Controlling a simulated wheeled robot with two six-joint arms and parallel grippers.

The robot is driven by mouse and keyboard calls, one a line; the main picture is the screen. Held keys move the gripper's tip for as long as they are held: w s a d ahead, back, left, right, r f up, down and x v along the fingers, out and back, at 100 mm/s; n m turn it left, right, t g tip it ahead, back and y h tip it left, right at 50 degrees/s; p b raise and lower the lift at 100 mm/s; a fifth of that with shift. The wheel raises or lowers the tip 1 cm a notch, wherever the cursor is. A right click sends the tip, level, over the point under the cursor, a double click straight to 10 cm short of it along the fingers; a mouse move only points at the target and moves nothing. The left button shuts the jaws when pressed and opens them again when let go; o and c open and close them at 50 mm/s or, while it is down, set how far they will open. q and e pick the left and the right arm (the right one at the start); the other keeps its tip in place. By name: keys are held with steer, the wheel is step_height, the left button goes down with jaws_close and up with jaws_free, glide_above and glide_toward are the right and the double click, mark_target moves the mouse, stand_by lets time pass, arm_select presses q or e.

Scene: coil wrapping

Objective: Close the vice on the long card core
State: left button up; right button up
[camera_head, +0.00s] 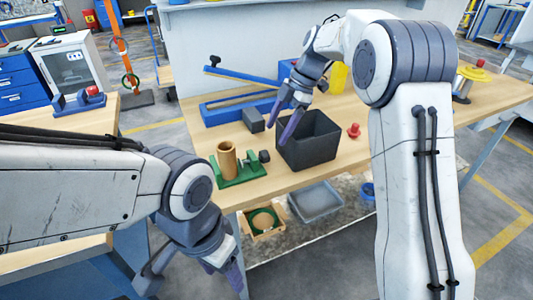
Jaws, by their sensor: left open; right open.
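The long card core (227,160), a brown tube, stands upright in the green vice (240,179) near the front edge of the wooden bench. A dark knob (264,156) sits at the vice's right end. I cannot tell how tightly the jaws meet the core. My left gripper (236,283) is low in front of the bench, below and apart from the vice, open with nothing seen in it. My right gripper (288,118) is open and empty, pointing down beside the dark bin, to the right of and behind the vice.
The dark grey bin (308,142) stands right of the vice, with a red knob-like piece (354,130) beyond it. A blue lever tool (237,107) and a grey block (253,120) lie behind. A grey tray (316,202) and wooden box (264,219) sit on the shelf below.

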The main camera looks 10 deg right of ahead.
mark_target(266, 151)
steer(key=x, duration=0.8)
steer(key=shift+a+f, duration=0.15)
steer(key=shift+f, duration=0.1)
jaws_close()
steer(key=shift+r+p, duration=0.15)
steer(key=shift+p, duration=0.25)
steer(key=g+p, duration=0.1)
steer(key=p, duration=0.3)
steer(key=g+h+p, duration=0.1)
steer(key=g+p, duration=0.1)
steer(key=p, duration=0.2)
steer(key=shift+w+a+r+m, duration=0.1)
steer(key=shift+w+r+m, duration=0.05)
steer(key=shift+w+m, duration=0.2)
steer(key=shift+f+g+p, duration=0.25)
steer(key=shift+g+p, duration=0.1)
steer(key=shift+g, duration=0.15)
